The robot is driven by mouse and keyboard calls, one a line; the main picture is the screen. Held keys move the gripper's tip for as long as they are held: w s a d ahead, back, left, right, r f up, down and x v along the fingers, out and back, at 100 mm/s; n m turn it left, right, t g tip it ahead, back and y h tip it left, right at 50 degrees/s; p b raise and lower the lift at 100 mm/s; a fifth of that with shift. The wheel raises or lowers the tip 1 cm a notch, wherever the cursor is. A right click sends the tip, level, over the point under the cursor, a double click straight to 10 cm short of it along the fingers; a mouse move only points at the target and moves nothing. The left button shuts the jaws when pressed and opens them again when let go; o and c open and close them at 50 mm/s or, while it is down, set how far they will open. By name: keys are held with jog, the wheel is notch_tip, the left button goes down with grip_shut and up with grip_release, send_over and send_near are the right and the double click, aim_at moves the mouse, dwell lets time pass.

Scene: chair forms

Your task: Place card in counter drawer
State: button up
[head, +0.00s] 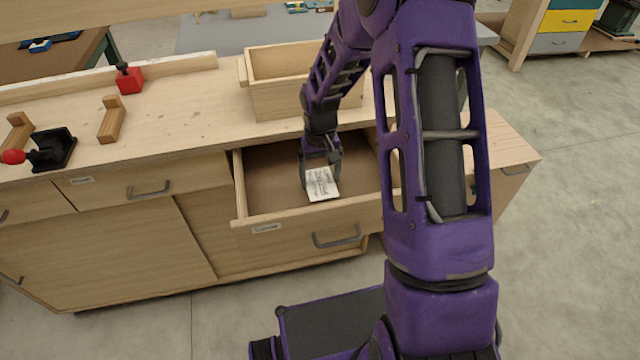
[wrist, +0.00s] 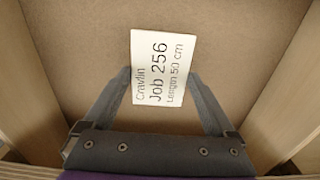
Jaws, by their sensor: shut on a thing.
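The card (head: 321,184) is white with dark writing. In the wrist view the card (wrist: 162,68) reads "Job 256" and lies between my fingertips. My gripper (head: 320,175) is shut on the card, inside the outline of the open counter drawer (head: 255,217). The wrist view also shows my gripper (wrist: 163,80) and the drawer's brown floor (wrist: 75,50) beneath the card. I cannot tell whether the card touches that floor. The drawer is pulled out, with a grey handle and a label on its front.
An empty-looking wooden box (head: 285,100) stands on the counter (head: 185,110) behind the drawer. A black device with a red knob (head: 50,150), a wooden block (head: 111,120) and a red item (head: 129,80) are on the left. A closed drawer (head: 145,185) is beside the open one.

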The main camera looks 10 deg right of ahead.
aim_at(320, 183)
jog(key=shift+f, duration=1.4)
jog(key=shift+f+b, duration=0.15)
jog(key=shift+b, duration=0.15)
jog(key=o, duration=1)
notch_tip(320, 183, up, 12)
jog(key=shift+r+p, duration=0.2)
jog(key=shift+p, duration=0.9)
